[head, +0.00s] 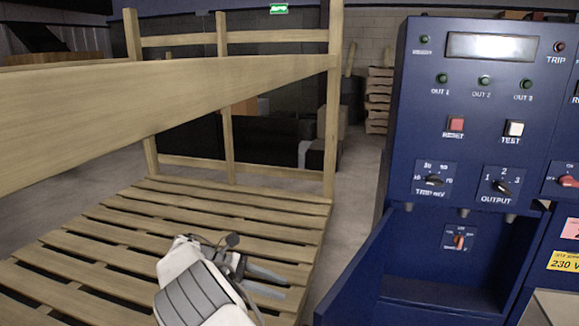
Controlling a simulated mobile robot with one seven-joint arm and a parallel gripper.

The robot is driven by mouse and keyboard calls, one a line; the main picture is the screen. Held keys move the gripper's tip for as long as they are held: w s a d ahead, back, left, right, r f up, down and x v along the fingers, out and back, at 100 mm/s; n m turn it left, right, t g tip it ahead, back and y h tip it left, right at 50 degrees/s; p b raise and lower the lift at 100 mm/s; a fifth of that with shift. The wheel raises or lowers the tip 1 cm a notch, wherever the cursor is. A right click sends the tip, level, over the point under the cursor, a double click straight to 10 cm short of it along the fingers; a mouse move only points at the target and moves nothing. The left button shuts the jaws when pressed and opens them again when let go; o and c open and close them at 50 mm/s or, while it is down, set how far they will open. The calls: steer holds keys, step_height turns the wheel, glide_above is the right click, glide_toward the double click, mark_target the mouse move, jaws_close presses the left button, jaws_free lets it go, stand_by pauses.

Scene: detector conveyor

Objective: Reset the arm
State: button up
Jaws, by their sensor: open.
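My arm, white and grey, comes up from the bottom of the head view. My gripper (264,282) is at its end, with two grey fingers pointing right and spread apart. Nothing shows between the fingers. It is above the slatted wooden pallet (130,222), left of the blue control cabinet (395,200), and apart from the cabinet.
A wooden rail (180,95) and posts rise around the pallet. The cabinet carries a red RESET button (456,124), a TEST button (515,129) and several knobs. Its lower door (357,262) stands open toward me. Stacked pallets (379,98) stand behind.

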steer(key=s+d+r+m+y, duration=0.2)
steer(key=d+r+y, duration=0.1)
steer(key=d+r, duration=0.1)
steer(key=s+d+r+m+y, duration=0.2)
steer(key=s+d+r+y, duration=0.1)
steer(key=d+r, duration=0.1)
steer(key=s+d+r+m+y, duration=0.3)
steer(key=d+r, duration=0.2)
steer(key=r, duration=0.1)
steer(key=shift+s+r+t, duration=0.1)
steer(key=shift+s+t, duration=0.15)
steer(key=shift+t, duration=0.15)
steer(key=s+d+r+m+t+y+b, duration=0.1)
steer(key=s+d+m+t+y, duration=0.3)
steer(key=s, duration=0.7)
steer(key=s+d+r+m+t+b, duration=0.1)
steer(key=s+d+m+t, duration=0.1)
steer(key=s+m, duration=0.65)
step_height(320, 180, up, 22)
steer(key=s+n+p, duration=0.1)
steer(key=n+p, duration=0.1)
steer(key=p, duration=2)
steer(key=shift+s+g+p, duration=0.2)
steer(key=shift+g+p, duration=0.1)
